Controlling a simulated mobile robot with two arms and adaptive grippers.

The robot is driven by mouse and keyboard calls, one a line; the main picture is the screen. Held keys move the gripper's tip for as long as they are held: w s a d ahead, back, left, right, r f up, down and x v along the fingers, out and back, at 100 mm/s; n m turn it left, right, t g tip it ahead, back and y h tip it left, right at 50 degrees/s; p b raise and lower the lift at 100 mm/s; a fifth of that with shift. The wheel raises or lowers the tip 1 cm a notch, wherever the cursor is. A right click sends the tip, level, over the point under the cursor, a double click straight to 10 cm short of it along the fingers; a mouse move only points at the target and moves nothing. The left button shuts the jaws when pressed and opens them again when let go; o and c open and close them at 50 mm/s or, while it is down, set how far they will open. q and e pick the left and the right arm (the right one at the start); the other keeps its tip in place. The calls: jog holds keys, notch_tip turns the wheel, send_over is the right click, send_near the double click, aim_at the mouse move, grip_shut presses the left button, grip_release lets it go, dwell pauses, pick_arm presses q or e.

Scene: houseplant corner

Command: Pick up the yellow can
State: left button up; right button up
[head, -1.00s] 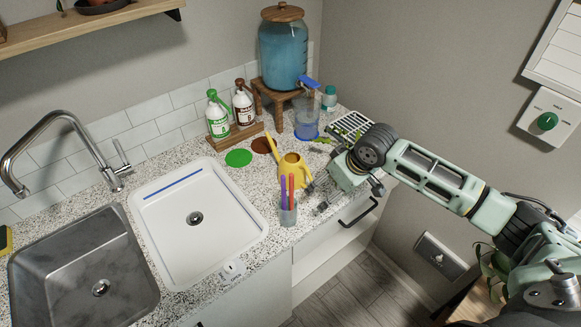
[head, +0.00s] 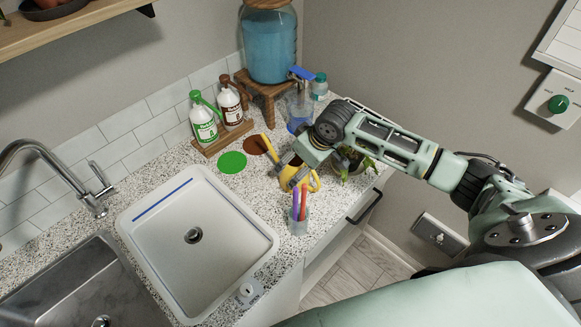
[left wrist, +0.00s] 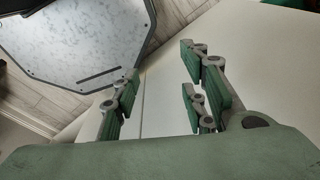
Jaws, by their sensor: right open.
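The yellow can (head: 287,182), a small watering can with a spout and a side handle, stands on the speckled counter right of the white basin in the head view. My right gripper (head: 292,170) is open and comes down over the can from the upper right. Its fingers are at the top of the can and partly hide it; I cannot tell whether they touch it. My left gripper (left wrist: 160,100) shows in the left wrist view with its fingers apart and nothing between them. It is away from the can.
A cup of colored pens (head: 298,220) stands just in front of the can. A leafy plant (head: 352,165) is close by my right arm.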

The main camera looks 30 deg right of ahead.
jog(key=f+p, duration=0.2)
jog(key=f, duration=0.1)
jog(key=shift+w+a, duration=0.1)
jog(key=shift+a, duration=0.1)
jog(key=shift+w+x, duration=0.2)
jog(key=shift+x, duration=0.9)
jog(key=shift+f, duration=0.15)
jog(key=c, duration=1.2)
pick_arm(q)
jog(key=shift+s+d+r, duration=0.15)
jog(key=shift+s+r, duration=0.25)
jog(key=shift+r, duration=0.2)
jog(key=shift+s+d+r, duration=0.1)
jog(key=shift+s+r, duration=0.3)
jog(key=shift+r, duration=0.15)
pick_arm(e)
jog(key=shift+c, duration=0.4)
pick_arm(q)
jog(key=shift+f, duration=0.1)
